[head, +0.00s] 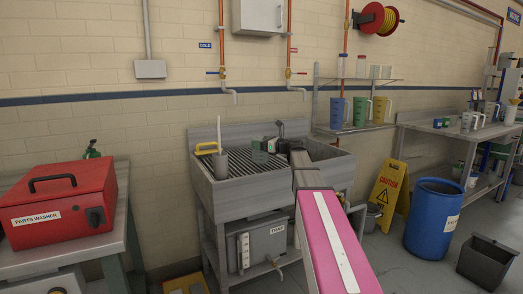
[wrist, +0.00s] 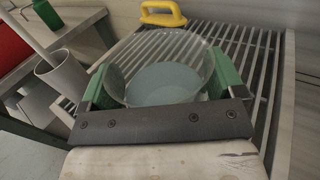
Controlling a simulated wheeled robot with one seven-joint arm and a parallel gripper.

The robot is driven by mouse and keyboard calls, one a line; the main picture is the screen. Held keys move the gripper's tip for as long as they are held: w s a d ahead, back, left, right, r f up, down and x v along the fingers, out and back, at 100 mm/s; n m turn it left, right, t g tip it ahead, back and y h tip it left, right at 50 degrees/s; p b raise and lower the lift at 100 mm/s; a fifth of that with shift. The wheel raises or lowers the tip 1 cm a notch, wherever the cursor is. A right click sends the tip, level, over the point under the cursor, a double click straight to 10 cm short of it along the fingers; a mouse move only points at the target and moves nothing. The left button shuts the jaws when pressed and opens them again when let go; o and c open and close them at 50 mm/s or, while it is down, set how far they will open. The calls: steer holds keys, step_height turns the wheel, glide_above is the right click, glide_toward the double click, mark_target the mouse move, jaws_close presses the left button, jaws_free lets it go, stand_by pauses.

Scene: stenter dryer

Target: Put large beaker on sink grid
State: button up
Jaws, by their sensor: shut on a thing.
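The large beaker (wrist: 165,85) is clear glass with a pale round base, seen from above in the wrist view. My gripper (wrist: 160,88) is shut on it, with a green finger on each side. In the head view the beaker (head: 259,157) is small and partly hidden by my gripper (head: 268,147). The sink grid (wrist: 262,70) is a set of grey bars under and around the beaker; its left part (head: 234,178) also shows in the head view. The beaker looks upright over the grid. I cannot tell whether it touches the bars.
A grey cup with a stick (head: 221,163) stands at the sink's left side. A yellow-handled item (wrist: 163,15) lies at the grid's far edge. Taps (head: 228,93) hang above the sink. A red parts washer (head: 58,203) is on the left bench; a blue barrel (head: 432,218) stands right.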

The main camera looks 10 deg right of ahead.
steer(key=shift+f, duration=1.4)
steer(key=shift+f, duration=0.15)
steer(key=o, duration=1.1)
steer(key=shift+s+d, duration=0.1)
steer(key=shift+s, duration=0.05)
steer(key=v, duration=1.1)
steer(key=shift+s+d, duration=0.25)
